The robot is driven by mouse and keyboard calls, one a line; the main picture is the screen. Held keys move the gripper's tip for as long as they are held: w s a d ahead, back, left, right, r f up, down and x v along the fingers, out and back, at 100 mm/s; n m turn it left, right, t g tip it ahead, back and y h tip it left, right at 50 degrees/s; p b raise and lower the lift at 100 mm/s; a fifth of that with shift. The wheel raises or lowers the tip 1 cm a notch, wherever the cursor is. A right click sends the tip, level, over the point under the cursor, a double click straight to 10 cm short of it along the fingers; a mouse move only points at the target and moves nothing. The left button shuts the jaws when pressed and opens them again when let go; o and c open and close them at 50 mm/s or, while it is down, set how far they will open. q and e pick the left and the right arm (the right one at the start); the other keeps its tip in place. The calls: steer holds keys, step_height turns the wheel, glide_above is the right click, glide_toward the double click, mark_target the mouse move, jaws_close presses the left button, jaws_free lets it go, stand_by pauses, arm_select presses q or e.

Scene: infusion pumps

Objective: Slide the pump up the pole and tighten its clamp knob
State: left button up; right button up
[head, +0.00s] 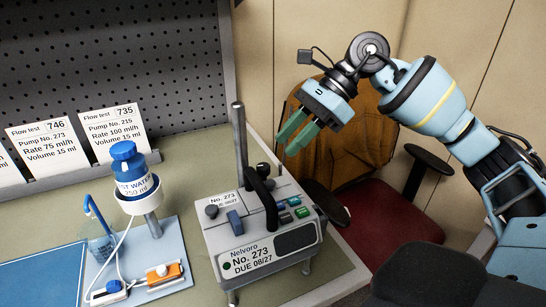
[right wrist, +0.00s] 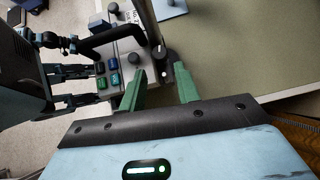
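The pump (head: 262,262), a light grey unit labelled Nelvoro No. 273, sits at the bench's right edge; its top and front also show in the right wrist view (right wrist: 122,50). A black arched handle (head: 260,190) rises from it. A dark upright pole (head: 239,140) stands at its back; how they join is hidden. A dark round knob (head: 211,211) is on the pump's left; I cannot tell if it is the clamp knob. My right gripper (head: 296,132) is open and empty, above and right of the pump, its green fingers apart (right wrist: 160,90). My left gripper is not seen.
A blue tray (head: 175,262) with a blue-capped bottle (head: 130,172) on a stand and tubing lies left of the pump. Flow-test cards (head: 115,133) lean along a pegboard (head: 120,55).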

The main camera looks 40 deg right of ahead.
mark_target(268, 164)
steer(key=x, duration=0.5)
steer(key=shift+w+a+f, duration=0.1)
steer(key=shift+a+f, duration=0.15)
jaws_close()
